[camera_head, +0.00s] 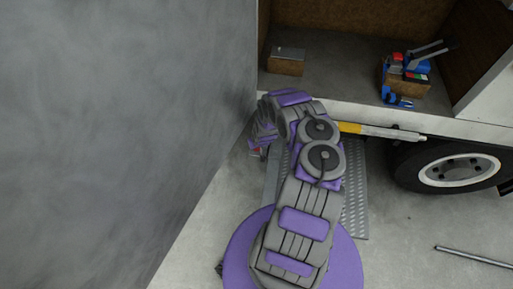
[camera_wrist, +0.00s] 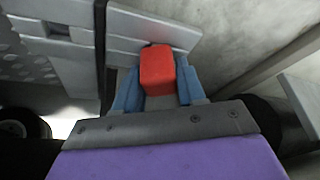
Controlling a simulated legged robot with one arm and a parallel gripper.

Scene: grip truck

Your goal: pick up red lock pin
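The red lock pin (camera_wrist: 157,72) shows in the wrist view as a red block between the two blue fingers of my gripper (camera_wrist: 158,85). The fingers lie close against both its sides, with no clear gap. Its far end meets a grey metal bar (camera_wrist: 120,40). My gripper is mostly hidden there by my own wrist.
A grey wall (camera_head: 110,120) stands close on the left. The truck bed (camera_head: 325,70) holds a brown box (camera_head: 287,63) and a blue tool (camera_head: 404,75). A wheel (camera_head: 455,168) stands at right. A metal rod (camera_head: 475,257) lies on the otherwise clear floor at right.

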